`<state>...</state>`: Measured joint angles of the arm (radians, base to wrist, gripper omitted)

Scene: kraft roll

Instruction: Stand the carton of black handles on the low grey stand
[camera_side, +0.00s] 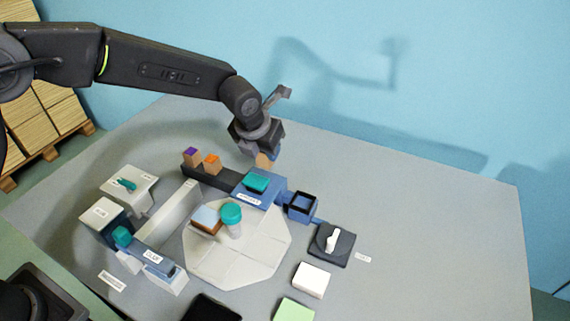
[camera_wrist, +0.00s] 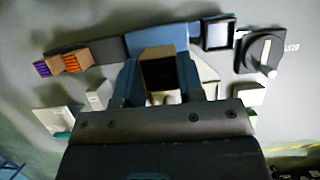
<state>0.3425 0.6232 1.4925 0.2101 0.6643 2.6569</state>
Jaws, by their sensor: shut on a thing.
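My gripper (camera_side: 262,150) is shut on a small tan carton (camera_side: 263,161) and holds it above the back of the table, behind the blue block. In the wrist view the carton (camera_wrist: 160,75) sits between the fingers, its top dark; single handles cannot be made out. A dark grey low bar (camera_side: 222,178) lies to the left of the gripper, with a purple-topped carton (camera_side: 191,157) and an orange-topped carton (camera_side: 212,164) on it. A light grey long block (camera_side: 175,213) stands nearer the front. I cannot tell for sure which is the low grey stand.
The blue block (camera_side: 267,198) bears a teal piece (camera_side: 256,180). Right of it are an open dark blue box (camera_side: 301,207) and a black base with a white lever (camera_side: 332,240). A pale octagonal mat (camera_side: 263,262) holds a teal-lidded jar (camera_side: 232,220). The table's right side is clear.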

